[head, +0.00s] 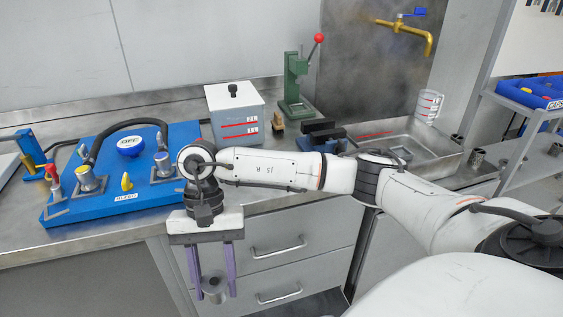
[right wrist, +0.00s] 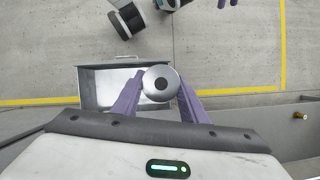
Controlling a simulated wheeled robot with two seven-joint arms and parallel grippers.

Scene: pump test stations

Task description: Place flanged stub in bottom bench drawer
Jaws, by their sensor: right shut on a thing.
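The flanged stub (head: 214,289) is a grey metal piece with a round flange and a dark central hole. My right gripper (head: 214,285) is shut on it, with a purple finger on each side, and holds it in front of the bench drawers. In the right wrist view the stub (right wrist: 161,84) sits between the fingertips, seen end-on. A drawer (right wrist: 92,87) stands pulled out below, a grey open box that looks empty; the stub overlaps its right side. In the head view, two closed drawer fronts with bar handles show.
The benchtop holds a blue pump panel (head: 118,200), a white-grey box (head: 236,118), a green press (head: 294,85) and a sink (head: 400,152). A rack with blue bins (head: 535,95) stands at right. The floor (right wrist: 225,60) beyond the drawer has yellow lines.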

